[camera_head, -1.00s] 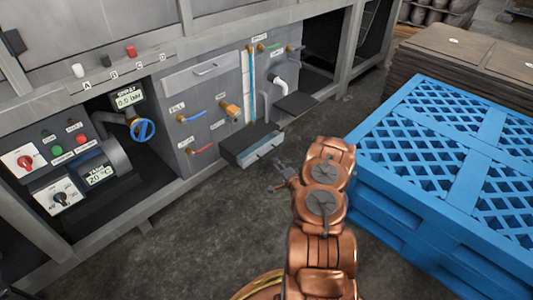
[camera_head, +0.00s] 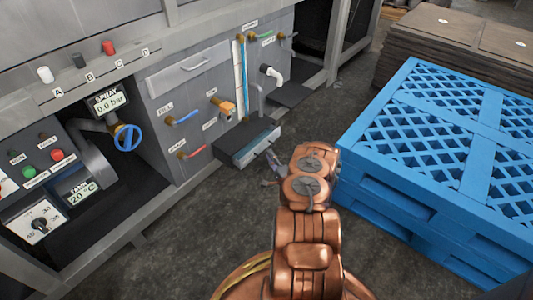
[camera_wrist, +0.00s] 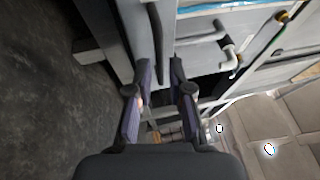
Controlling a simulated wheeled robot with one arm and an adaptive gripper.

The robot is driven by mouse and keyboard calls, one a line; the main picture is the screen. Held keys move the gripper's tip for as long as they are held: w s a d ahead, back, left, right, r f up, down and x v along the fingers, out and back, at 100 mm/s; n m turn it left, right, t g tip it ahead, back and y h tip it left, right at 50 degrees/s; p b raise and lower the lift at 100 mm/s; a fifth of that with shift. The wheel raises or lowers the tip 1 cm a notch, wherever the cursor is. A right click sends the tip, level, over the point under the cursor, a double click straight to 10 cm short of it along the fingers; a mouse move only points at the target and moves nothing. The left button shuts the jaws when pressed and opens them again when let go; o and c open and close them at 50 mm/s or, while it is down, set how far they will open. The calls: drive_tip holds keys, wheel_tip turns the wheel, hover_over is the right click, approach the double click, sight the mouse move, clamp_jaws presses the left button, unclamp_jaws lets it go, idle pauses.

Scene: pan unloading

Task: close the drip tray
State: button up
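The drip tray (camera_head: 240,152) is a grey drawer low on the machine's front, pulled partway out, with its top open. Its front carries a bar handle. My gripper (camera_head: 272,176) is just in front of the tray, largely hidden by my arm in the head view. In the wrist view, my gripper (camera_wrist: 160,66) is open, its two dark fingers apart. The tray front (camera_wrist: 125,35) and a dark bar that looks like its handle (camera_wrist: 156,40) show beyond the fingertips. The bar lies between them in the picture; I cannot tell whether they touch.
A blue pallet stack (camera_head: 420,150) stands close on my arm's right. Brown stacked boards (camera_head: 440,50) are behind it. Above the tray are a white bent pipe (camera_head: 272,73) and an orange-handled valve (camera_head: 224,106). The dark floor (camera_head: 200,230) in front of the machine is clear.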

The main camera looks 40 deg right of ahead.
drive_tip(key=shift+b+x, duration=0.5)
drive_tip(key=shift+x, duration=1.25)
drive_tip(key=shift+c, duration=0.3)
clamp_jaws()
